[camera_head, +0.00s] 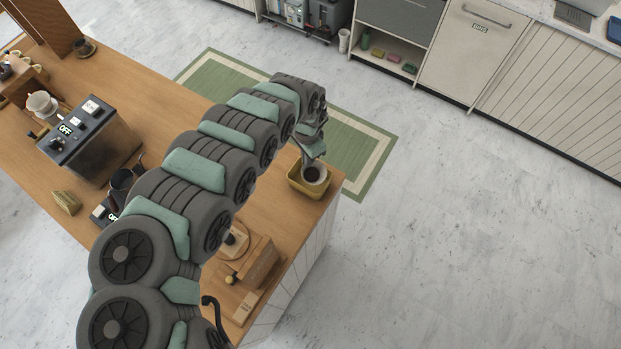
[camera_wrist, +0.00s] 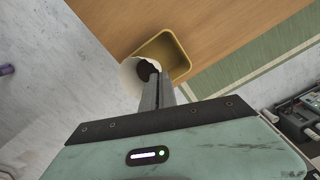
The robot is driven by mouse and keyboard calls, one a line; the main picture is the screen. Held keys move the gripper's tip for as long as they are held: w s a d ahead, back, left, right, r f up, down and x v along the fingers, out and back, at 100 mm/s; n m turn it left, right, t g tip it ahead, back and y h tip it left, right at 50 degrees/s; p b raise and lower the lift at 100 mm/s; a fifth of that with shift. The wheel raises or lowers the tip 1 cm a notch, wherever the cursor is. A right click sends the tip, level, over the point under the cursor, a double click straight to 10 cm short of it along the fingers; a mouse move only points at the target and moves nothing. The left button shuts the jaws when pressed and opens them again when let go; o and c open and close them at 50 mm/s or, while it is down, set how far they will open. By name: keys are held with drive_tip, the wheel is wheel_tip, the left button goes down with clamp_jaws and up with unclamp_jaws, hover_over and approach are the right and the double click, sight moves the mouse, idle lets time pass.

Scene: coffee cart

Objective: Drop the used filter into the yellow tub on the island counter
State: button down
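The yellow tub (camera_head: 297,183) stands near the far right end of the wooden island counter (camera_head: 150,95). It also shows in the wrist view (camera_wrist: 180,63). The used filter (camera_head: 313,175) is a white paper cone with dark grounds inside. My gripper (camera_head: 312,157) is shut on the filter's rim. In the wrist view the filter (camera_wrist: 131,76) is at the fingertips and overlaps the tub's left side. The filter is over or at the tub's opening; I cannot tell whether it touches the tub. The lower part of the filter is hidden.
My arm spans the counter. Beside it are a black machine with an OFF label (camera_head: 90,140), a dark kettle (camera_head: 122,185), a wooden grinder (camera_head: 250,262) and a yellow sponge-like block (camera_head: 67,202). A green rug (camera_head: 215,78) lies on the floor beyond the counter's edge.

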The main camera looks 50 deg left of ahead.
wheel_tip(320, 180, down, 3)
drive_tip(key=shift+r+b, duration=0.1)
drive_tip(key=shift+b, duration=0.8)
drive_tip(key=shift+r, duration=0.1)
drive_tip(key=c, duration=1.6)
unclamp_jaws()
wheel_tip(320, 180, up, 11)
drive_tip(key=p, duration=0.2)
